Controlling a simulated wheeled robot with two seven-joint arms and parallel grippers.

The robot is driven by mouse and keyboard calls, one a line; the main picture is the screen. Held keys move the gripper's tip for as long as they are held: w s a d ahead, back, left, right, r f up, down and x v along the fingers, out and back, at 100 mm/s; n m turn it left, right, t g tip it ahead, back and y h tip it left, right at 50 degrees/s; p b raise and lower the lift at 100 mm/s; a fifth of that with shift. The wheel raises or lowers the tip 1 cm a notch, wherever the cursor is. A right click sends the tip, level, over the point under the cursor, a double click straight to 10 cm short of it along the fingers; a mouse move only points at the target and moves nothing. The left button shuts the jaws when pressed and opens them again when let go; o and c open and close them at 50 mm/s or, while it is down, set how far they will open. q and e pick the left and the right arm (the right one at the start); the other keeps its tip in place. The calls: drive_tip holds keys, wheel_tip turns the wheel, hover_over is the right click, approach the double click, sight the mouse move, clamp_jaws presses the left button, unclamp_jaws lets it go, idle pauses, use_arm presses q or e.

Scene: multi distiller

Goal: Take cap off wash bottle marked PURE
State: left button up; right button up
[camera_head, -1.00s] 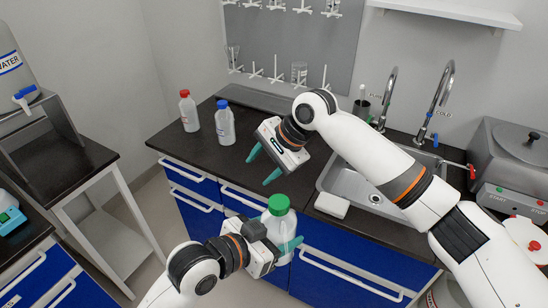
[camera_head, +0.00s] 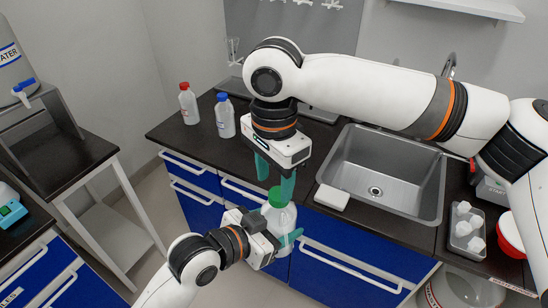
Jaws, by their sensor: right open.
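A clear bottle (camera_head: 279,220) with a green cap (camera_head: 277,198) stands upright in front of the counter edge, held by my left gripper (camera_head: 285,238). My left gripper is shut around the bottle's body from the left. No writing on this bottle can be read. My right gripper (camera_head: 274,178) is open and points down from above. One teal finger is behind and left of the cap. The other is close to the cap's right side. I cannot tell whether it touches the cap.
Bottles with a red cap (camera_head: 184,86) and a blue cap (camera_head: 222,97) stand on the dark counter. A steel sink (camera_head: 352,164) is at the right, with a white block (camera_head: 331,197) in front. A tray of white pieces (camera_head: 467,226) lies further right.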

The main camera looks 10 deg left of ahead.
drive_tip(key=shift+f, duration=1.25)
